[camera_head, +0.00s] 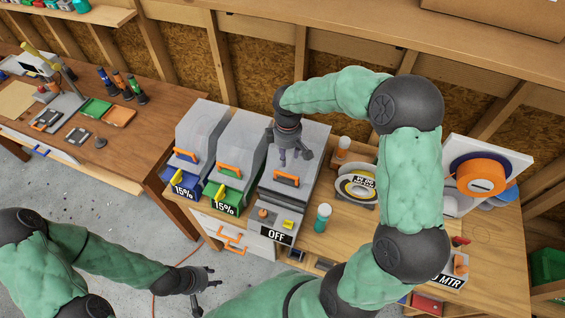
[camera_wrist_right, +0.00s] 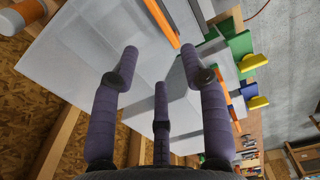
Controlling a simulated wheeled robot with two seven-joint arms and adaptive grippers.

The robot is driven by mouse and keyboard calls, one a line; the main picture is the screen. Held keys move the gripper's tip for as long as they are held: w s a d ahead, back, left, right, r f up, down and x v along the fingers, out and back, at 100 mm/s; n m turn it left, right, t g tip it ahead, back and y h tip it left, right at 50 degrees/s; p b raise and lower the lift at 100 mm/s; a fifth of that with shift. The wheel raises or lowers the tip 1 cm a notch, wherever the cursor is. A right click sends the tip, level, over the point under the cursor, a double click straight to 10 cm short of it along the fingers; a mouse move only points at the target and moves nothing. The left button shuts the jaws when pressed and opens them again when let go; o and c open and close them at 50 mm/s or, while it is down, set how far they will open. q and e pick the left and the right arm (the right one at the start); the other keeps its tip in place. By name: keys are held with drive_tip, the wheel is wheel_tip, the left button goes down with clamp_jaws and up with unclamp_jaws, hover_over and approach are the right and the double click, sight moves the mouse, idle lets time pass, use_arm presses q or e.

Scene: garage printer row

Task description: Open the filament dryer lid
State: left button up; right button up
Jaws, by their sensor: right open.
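Three filament dryers stand side by side, each with a pale grey lid and an orange handle. The right one (camera_head: 300,189) carries an OFF label (camera_head: 276,234), and its lid looks closed. Its orange handle (camera_head: 286,179) lies just below my right gripper (camera_head: 293,158), which is open, pointing down, with nothing between its fingers. In the right wrist view, the spread fingers (camera_wrist_right: 160,70) are over a pale lid surface (camera_wrist_right: 80,60), with an orange handle (camera_wrist_right: 164,22) beyond them. My left gripper (camera_head: 205,288) is open and empty, low over the floor, away from the dryers.
The blue-fronted dryer (camera_head: 186,188) and green-fronted dryer (camera_head: 224,196) read 15%. A wooden shelf (camera_head: 370,40) runs above. A workbench (camera_head: 150,130) is at left.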

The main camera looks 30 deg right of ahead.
hover_over(287, 171)
drive_tip(key=s+a, duration=0.2)
drive_tip(key=s, duration=0.1)
drive_tip(key=f, duration=1)
drive_tip(key=shift+w+d, duration=0.1)
drive_tip(key=shift+w, duration=0.1)
clamp_jaws()
